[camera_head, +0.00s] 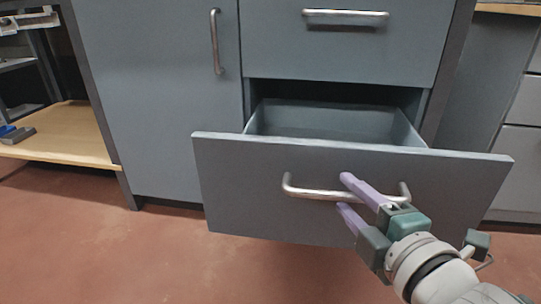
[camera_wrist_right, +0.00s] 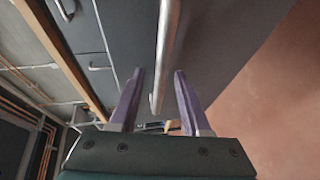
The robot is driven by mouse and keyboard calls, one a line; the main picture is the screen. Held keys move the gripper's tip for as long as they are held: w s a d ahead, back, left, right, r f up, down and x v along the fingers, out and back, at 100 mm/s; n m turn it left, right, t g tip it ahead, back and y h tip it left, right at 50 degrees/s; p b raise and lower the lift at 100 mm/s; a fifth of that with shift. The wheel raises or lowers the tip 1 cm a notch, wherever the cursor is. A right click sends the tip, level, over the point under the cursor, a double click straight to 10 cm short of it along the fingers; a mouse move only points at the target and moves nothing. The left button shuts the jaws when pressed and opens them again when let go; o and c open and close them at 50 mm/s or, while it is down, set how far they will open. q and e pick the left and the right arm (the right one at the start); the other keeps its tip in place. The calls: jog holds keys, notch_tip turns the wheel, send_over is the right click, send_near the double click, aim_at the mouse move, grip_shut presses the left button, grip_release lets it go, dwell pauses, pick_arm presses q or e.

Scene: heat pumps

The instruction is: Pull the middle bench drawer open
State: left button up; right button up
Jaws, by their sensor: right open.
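A grey bench drawer (camera_head: 245,185) stands pulled out from the cabinet in the head view, and part of its empty-looking inside shows behind the front. Its metal bar handle (camera_head: 309,192) runs across the front. My right gripper (camera_head: 342,192) is open at the handle, with one purple finger above the bar and one below it. In the right wrist view the handle (camera_wrist_right: 169,30) runs between the two fingers (camera_wrist_right: 159,72), with a gap visible on both sides. My left gripper is not in view.
A shut drawer (camera_head: 335,50) with its own handle is above the open one. A shut cabinet door (camera_head: 160,95) is to the left. A wooden shelf (camera_head: 65,135) holds small items at far left. The reddish floor (camera_head: 150,260) in front is clear.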

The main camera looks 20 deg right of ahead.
jog(key=p+v, duration=0.3)
jog(key=v, duration=0.6)
notch_tip(320, 180, up, 24)
jog(key=d+m+g+p, duration=0.2)
jog(key=m+g+p, duration=0.4)
jog(key=p, duration=1.8)
jog(key=s+a+r+m+g+y+p, duration=0.15)
jog(key=s+r+p, duration=0.25)
jog(key=r+p, duration=0.6)
jog(key=s+a+r+m+g+p, duration=0.3)
jog(key=s+r+p, duration=0.1)
jog(key=r+p, duration=0.6)
jog(key=s+a+r+m+g+y+p, duration=0.1)
jog(key=s+a+r+m+g+p, duration=0.2)
jog(key=r+p, duration=0.75)
notch_tip(320, 180, up, 34)
jog(key=t+p, duration=0.1)
jog(key=p, duration=3.2)
jog(key=shift+s+d, duration=0.2)
jog(key=shift+s, duration=0.1)
